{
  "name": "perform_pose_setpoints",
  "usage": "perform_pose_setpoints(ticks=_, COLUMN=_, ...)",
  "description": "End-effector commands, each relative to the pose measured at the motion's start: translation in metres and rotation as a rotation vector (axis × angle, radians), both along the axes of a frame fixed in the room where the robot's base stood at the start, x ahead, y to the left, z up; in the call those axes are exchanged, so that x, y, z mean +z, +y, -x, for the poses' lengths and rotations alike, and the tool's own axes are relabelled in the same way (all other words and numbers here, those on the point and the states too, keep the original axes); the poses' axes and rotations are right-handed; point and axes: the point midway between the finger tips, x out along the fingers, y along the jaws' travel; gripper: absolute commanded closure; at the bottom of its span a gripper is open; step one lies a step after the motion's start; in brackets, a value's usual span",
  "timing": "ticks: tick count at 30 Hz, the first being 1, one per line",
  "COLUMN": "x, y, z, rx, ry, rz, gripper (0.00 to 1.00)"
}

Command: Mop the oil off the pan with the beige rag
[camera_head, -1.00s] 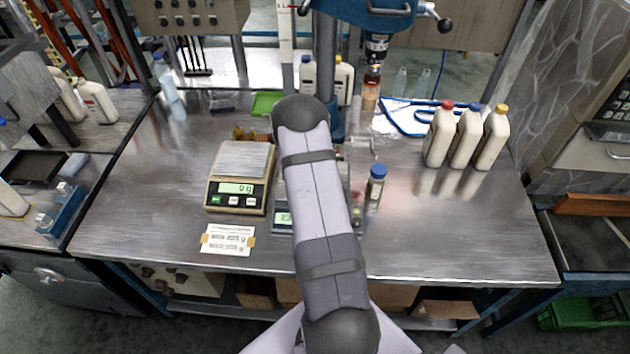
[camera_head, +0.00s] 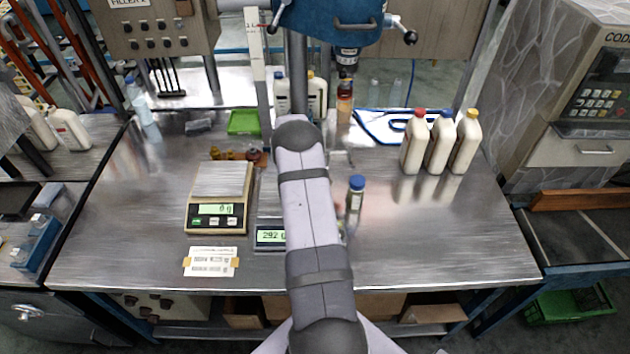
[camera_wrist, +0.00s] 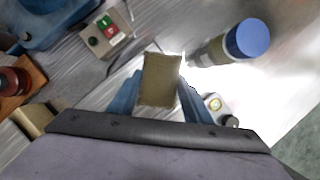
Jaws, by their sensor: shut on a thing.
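My gripper (camera_wrist: 158,88) shows in the wrist view with its blue fingers on either side of the beige rag (camera_wrist: 159,80), shut on it. In the head view my arm hides the gripper and the rag. A scale reading about 292 (camera_head: 270,236) stands partly behind my arm, with only a strip of its pan (camera_head: 269,202) showing. A second, beige scale (camera_head: 217,215) to its left reads 0 and has a bare metal pan (camera_head: 221,178). I cannot make out any oil on either pan.
A blue-capped bottle (camera_head: 354,200) stands right of my arm and close to the rag in the wrist view (camera_wrist: 245,40). Several white bottles (camera_head: 440,145) stand at the right. A label card (camera_head: 211,262) lies at the front. The table's front right is clear.

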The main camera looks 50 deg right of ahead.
Motion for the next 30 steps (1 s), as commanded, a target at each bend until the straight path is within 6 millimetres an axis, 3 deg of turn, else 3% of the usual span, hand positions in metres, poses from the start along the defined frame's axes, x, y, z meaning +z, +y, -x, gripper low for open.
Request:
perform_pose_setpoints(ticks=6, x=0.000, y=0.028, z=0.011, rx=0.003, ry=0.004, rz=-0.004, gripper=0.73)
perform_pose_setpoints(ticks=12, x=0.000, y=0.043, z=0.017, rx=0.001, ry=0.002, rz=-0.003, gripper=0.73)
perform_pose_setpoints(ticks=23, x=0.000, y=0.045, z=0.018, rx=0.001, ry=0.001, rz=-0.002, gripper=0.73)
perform_pose_setpoints(ticks=30, x=0.015, y=0.044, z=0.017, rx=0.000, ry=0.000, rz=-0.002, gripper=0.73)
